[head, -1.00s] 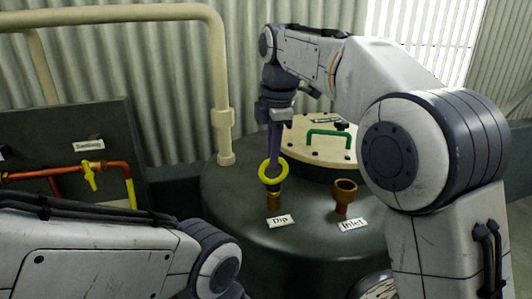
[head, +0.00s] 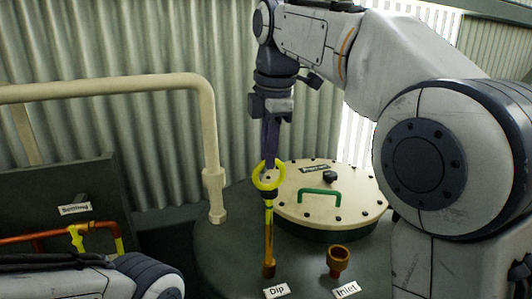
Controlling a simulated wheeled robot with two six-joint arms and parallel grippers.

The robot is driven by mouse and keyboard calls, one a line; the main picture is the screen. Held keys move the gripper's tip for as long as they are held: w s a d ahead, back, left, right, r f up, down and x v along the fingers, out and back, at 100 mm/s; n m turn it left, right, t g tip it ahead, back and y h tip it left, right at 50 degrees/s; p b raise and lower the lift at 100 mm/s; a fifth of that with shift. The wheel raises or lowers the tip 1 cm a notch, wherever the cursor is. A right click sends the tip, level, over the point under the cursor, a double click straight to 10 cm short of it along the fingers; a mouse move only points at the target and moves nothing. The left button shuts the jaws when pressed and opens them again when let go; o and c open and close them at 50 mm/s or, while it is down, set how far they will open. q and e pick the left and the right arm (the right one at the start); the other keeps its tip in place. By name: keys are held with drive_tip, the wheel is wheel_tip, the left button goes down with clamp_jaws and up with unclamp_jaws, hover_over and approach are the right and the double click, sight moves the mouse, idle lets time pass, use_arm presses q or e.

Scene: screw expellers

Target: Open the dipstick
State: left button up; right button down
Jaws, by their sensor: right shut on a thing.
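The dipstick has a yellow ring handle (head: 268,174) and a thin yellowish rod (head: 269,222) that shows below it. The rod stands upright over the brass dip tube (head: 269,269), behind the "Dip" label (head: 276,291). Its lower end is still at or in the tube's mouth; I cannot tell exactly. My right gripper (head: 269,160) points down and is shut on the ring handle, above the tank top. My left gripper is out of the picture; only part of my left arm shows at the lower left.
The dark tank (head: 225,255) carries a cream round hatch (head: 350,212) with a green handle (head: 319,194). A brass inlet cup (head: 337,262) stands right of the dip tube. A cream pipe (head: 209,140) rises at the left. Copper pipework (head: 40,236) with a yellow valve sits further left.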

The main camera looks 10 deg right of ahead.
drive_tip(key=c, duration=0.8)
unclamp_jaws()
drive_tip(key=shift+c, duration=0.2)
drive_tip(key=shift+r, duration=0.1)
wheel_tip(320, 180, up, 10)
drive_tip(key=s+p, duration=0.2)
drive_tip(key=shift+d, duration=0.2)
